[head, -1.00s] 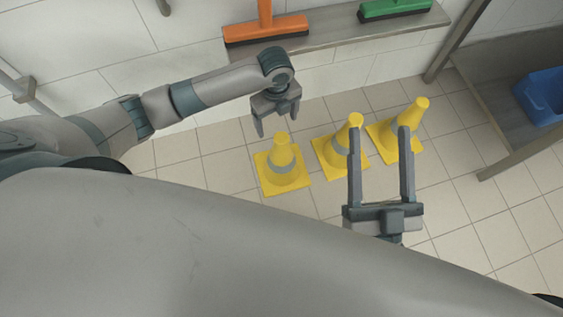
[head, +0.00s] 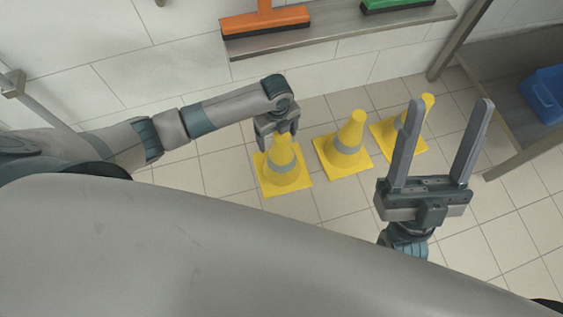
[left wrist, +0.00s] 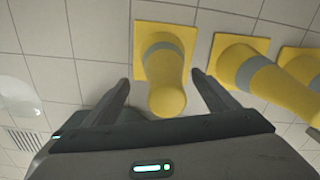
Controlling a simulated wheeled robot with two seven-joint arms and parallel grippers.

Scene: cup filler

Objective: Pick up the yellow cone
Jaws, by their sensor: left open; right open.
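Three yellow cones with grey bands stand upright in a row on the tiled floor. The left cone (head: 283,170) is below my left gripper (head: 276,140), whose open fingers are at its top. In the left wrist view this cone (left wrist: 162,72) lies between the open fingers of my left gripper (left wrist: 158,90), with gaps on both sides. The middle cone (head: 347,143) stands just right of it. The right cone (head: 423,122) is partly hidden behind a finger of my right gripper (head: 446,112), which is open and empty.
An orange squeegee (head: 265,21) and a green one (head: 398,4) rest on a ledge (head: 345,32) along the wall. A metal table (head: 500,90) with a blue bin (head: 545,92) stands at the right. The floor left of the cones is clear.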

